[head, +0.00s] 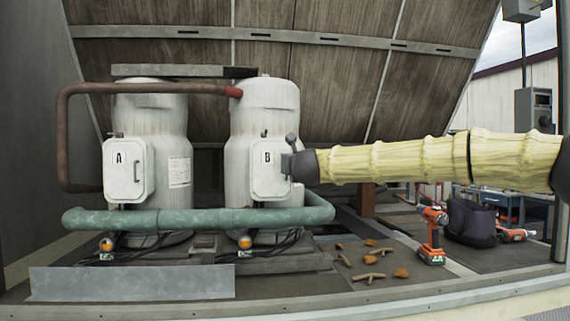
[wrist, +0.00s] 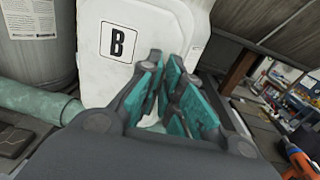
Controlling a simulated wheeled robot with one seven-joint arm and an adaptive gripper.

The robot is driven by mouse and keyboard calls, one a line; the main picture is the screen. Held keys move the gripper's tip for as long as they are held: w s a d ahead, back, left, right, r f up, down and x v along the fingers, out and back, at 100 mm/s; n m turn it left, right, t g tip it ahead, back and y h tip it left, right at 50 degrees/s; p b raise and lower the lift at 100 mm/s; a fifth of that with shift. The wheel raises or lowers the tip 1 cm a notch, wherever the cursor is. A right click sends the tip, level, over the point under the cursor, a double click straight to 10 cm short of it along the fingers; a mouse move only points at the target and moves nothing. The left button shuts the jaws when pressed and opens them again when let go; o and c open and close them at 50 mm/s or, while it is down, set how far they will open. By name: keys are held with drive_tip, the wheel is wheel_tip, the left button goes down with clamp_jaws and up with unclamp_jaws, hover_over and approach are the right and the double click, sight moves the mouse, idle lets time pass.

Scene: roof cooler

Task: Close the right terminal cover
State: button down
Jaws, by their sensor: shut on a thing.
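The right terminal cover (head: 268,176) is a white panel marked B on the front of the right-hand tank. In the head view it faces forward and looks nearly flat to the tank; I cannot tell whether a gap is left. It fills the upper middle of the wrist view (wrist: 112,66). My gripper (head: 289,161) is at the cover's right edge, its arm reaching in from the right. In the wrist view my gripper's teal-padded fingers (wrist: 168,78) are close together at the cover's lower right edge. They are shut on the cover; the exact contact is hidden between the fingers.
The left cover (head: 123,172), marked A, is on the left tank (head: 178,130). A green pipe (head: 190,220) crosses below both covers. A slanted panel (head: 340,90) stands behind.

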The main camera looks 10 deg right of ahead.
drive_tip(key=shift+d, duration=0.15)
drive_tip(key=c, duration=1.6)
unclamp_jaws()
drive_tip(key=shift+w+d+f, duration=0.1)
drive_tip(key=shift+w+f, duration=0.05)
drive_tip(key=s, duration=0.4)
drive_tip(key=s+d, duration=0.1)
drive_tip(key=s, duration=0.7)
drive_tip(key=shift+d, duration=0.15)
